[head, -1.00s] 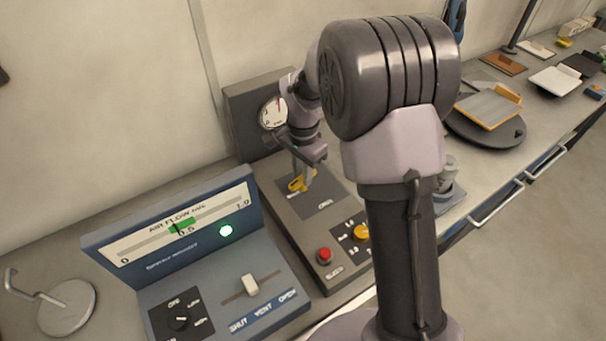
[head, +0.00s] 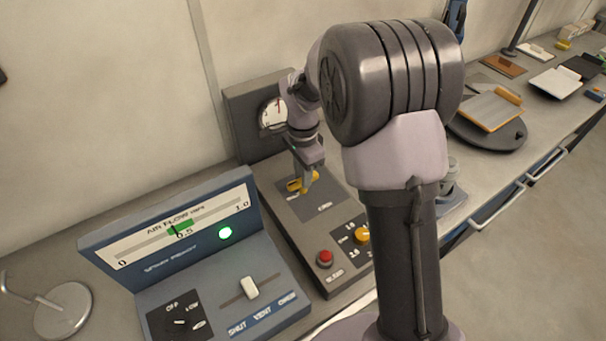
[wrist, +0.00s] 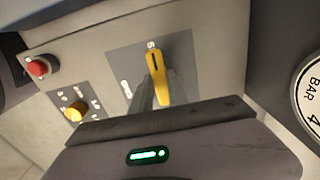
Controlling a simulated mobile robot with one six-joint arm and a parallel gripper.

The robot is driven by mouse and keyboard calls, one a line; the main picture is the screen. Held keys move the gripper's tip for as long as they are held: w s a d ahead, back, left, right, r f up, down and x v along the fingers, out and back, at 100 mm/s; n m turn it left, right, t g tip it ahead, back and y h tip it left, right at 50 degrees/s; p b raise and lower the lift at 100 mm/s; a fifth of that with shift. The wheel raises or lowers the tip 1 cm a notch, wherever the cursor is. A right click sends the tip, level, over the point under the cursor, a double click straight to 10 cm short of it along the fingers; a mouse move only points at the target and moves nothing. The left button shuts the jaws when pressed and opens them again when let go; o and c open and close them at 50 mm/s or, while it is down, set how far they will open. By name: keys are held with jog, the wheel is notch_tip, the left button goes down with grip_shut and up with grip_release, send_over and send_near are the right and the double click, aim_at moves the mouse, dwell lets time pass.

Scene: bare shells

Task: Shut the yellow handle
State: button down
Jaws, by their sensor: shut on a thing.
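The yellow handle (head: 294,186) sits on a dark plate on the grey gauge panel (head: 318,232). In the wrist view the yellow handle (wrist: 156,66) shows its top with a dark slot, its end near a small printed mark; other lettering is too small to read. My gripper (head: 304,180) reaches down onto the handle and is shut on it. In the wrist view my gripper's fingers (wrist: 156,94) come up around the handle's near part and hide some of it. The handle's exact angle is hard to tell in the head view.
A round gauge (head: 270,115) stands behind the handle, partly hidden by my arm. A red button (head: 325,258) and a yellow knob (head: 362,235) are on the same panel. The blue air flow panel (head: 215,292), with a white slider (head: 249,288), stands to the left.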

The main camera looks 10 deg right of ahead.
jog(key=c, duration=1.3)
grip_release()
notch_tip(320, 180, up, 18)
jog(key=p, duration=0.5)
jog(key=shift+f+p, duration=0.2)
jog(key=shift+p, duration=0.1)
